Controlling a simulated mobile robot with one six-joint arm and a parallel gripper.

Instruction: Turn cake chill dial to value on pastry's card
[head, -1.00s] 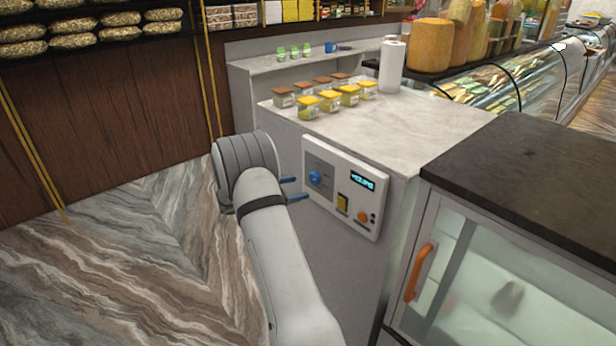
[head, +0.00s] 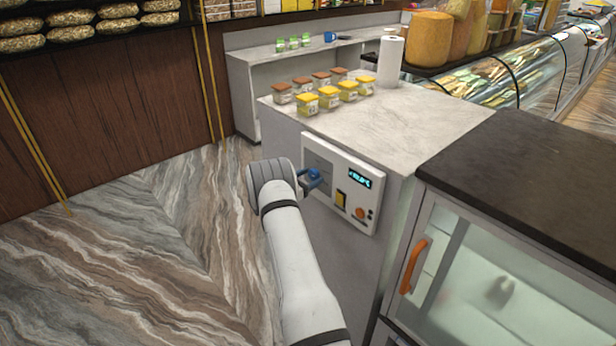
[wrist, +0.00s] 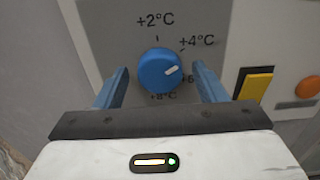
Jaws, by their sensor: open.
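The blue chill dial (wrist: 158,62) is on the front panel and has a white pointer mark. In the wrist view the mark points right and slightly up, between the +4°C and +6 labels. Labels for +2°C and +8°C also show, the lower ones partly hidden by the dial and my gripper. My gripper (wrist: 160,80) is open, one blue finger on each side of the dial, with gaps visible. The dial also shows in the head view (head: 315,174), partly covered by a finger. I cannot make out a pastry card.
The white panel (head: 359,219) also carries a lit display (head: 360,178), a yellow switch (head: 340,199) and an orange button (head: 361,213). Jars with yellow and brown lids (head: 329,97) and a paper roll (head: 390,62) stand on the counter above. A glass-door cabinet (head: 440,250) is at right.

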